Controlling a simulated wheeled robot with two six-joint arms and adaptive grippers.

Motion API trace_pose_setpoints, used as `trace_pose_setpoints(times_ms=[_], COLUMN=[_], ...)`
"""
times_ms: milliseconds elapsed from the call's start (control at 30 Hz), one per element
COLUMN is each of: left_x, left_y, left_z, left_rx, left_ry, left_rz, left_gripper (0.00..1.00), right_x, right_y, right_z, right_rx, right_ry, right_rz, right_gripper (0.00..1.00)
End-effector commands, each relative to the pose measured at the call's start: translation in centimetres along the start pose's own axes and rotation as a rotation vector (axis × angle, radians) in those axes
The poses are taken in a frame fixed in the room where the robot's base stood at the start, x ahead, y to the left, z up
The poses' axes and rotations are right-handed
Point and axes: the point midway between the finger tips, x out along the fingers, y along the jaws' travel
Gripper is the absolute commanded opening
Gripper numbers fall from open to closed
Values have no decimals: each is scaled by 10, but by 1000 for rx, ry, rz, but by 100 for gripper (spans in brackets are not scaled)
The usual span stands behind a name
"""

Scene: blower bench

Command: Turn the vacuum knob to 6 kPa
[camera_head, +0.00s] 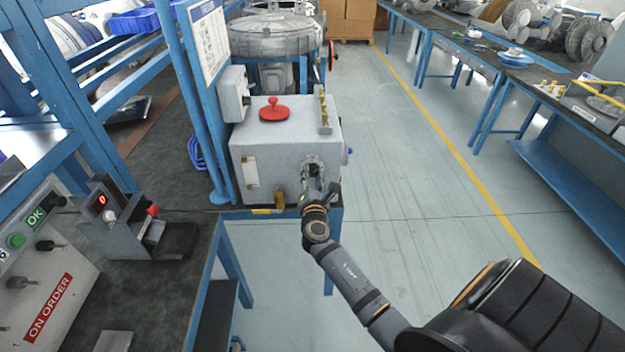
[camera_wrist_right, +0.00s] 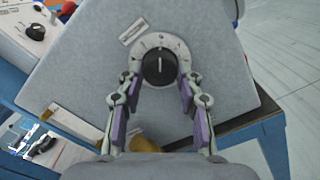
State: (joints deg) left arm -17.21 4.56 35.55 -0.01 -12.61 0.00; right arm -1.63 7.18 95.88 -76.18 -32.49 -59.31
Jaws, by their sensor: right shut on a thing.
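The vacuum knob is a black round knob (camera_wrist_right: 159,67) with a white pointer line, in the middle of a pale round dial (camera_wrist_right: 148,44) on the grey box's face. My right gripper (camera_wrist_right: 158,80) is shut on it, one fingertip on each side. In the wrist view the pointer line stands nearly upright; the dial's figures are too small to read. In the head view my right gripper (camera_head: 315,183) is at the front of the grey box (camera_head: 275,172) and hides most of the knob. My left gripper is not in view.
A red mushroom-shaped handle (camera_head: 274,110) and brass fittings (camera_head: 324,108) stand on the box's top. A brass fitting (camera_head: 279,199) sits low on its front. A small red display unit (camera_head: 103,201) is at the left. The floor to the right is clear.

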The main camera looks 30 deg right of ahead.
Motion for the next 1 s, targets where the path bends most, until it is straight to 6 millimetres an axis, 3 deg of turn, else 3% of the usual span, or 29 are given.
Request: trace_pose_setpoints(times_ms=[533, 567, 700, 1000], left_x=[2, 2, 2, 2], left_y=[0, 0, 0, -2], left_z=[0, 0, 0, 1], left_rx=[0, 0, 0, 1], left_ry=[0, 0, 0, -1], left_rz=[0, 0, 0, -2], left_gripper=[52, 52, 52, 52], right_x=[0, 0, 0, -1], right_y=[0, 0, 0, 0], right_z=[0, 0, 0, 0], right_rx=[26, 26, 26, 26], right_ry=[-1, -1, 0, 0], right_rz=[0, 0, 0, 0], right_gripper=[4, 39, 58, 59])
